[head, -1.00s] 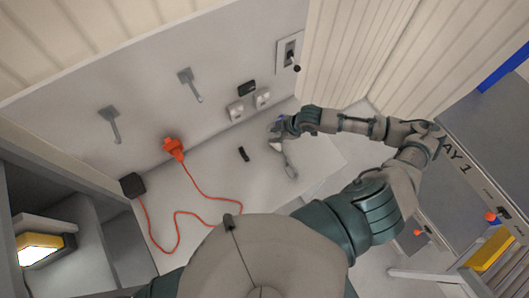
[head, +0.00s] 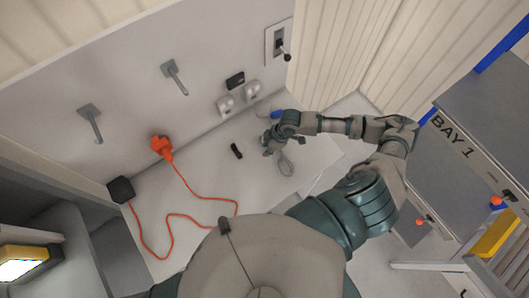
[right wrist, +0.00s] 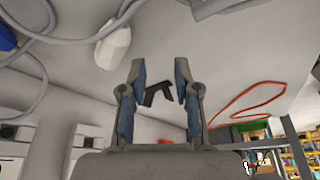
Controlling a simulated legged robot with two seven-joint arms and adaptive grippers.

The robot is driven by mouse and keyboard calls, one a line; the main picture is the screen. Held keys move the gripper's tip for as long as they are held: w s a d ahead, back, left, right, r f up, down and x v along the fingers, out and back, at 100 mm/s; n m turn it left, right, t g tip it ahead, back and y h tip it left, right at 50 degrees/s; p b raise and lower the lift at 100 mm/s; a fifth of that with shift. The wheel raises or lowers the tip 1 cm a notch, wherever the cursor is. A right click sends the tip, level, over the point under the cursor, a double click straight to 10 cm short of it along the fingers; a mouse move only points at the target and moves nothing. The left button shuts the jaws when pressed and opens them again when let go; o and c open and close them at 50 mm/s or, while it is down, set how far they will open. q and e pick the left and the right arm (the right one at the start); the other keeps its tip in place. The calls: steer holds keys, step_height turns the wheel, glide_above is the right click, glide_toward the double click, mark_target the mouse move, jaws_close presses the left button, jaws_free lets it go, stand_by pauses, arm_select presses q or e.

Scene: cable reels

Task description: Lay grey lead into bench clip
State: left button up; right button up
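The small black bench clip (head: 236,151) stands on the bench left of the gripper. In the right wrist view the clip (right wrist: 158,94) shows between and beyond the two fingers. My right gripper (right wrist: 158,90) is open, with nothing between its pads. My left gripper is not in view.
An orange plug (head: 162,147) with an orange lead (head: 185,215) lies on the left of the bench, by a black box (head: 121,190). Sockets (head: 225,104) and hooks (head: 174,76) are on the back wall. A bay cabinet (head: 460,150) stands at right.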

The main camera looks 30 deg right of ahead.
mark_target(261, 154)
steer(key=shift+a+f, duration=0.1)
steer(key=shift+f, duration=0.2)
steer(key=shift+x, duration=1.5)
jaws_close()
jaws_free()
